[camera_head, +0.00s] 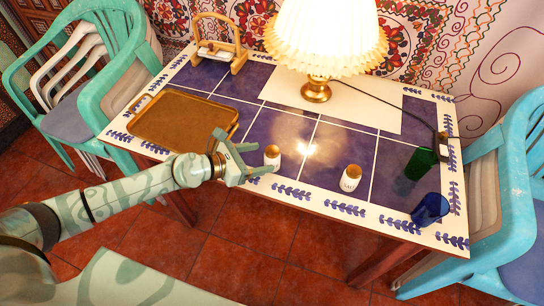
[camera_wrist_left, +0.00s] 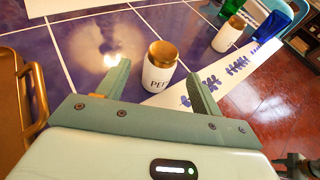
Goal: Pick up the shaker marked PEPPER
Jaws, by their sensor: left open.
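A white shaker with a gold cap (camera_head: 272,157) stands upright on the tiled table near its front edge. In the left wrist view the same shaker (camera_wrist_left: 159,72) shows dark letters that read like "PEP", the rest cut off from sight. My left gripper (camera_head: 262,158) is open, low at the table's front edge, with its fingers pointing at this shaker. In the left wrist view the shaker stands just beyond and between the fingertips; I cannot tell whether they touch it. A second gold-capped white shaker (camera_head: 350,178) stands upright farther right; its marking is too small to read.
A brown tray (camera_head: 133,132) lies left of my gripper. A green glass (camera_head: 418,163) and a blue glass (camera_head: 430,209) stand at the right. A lamp (camera_head: 317,90) and a wooden holder (camera_head: 238,60) are at the back. Chairs flank the table. The tiles between the shakers are clear.

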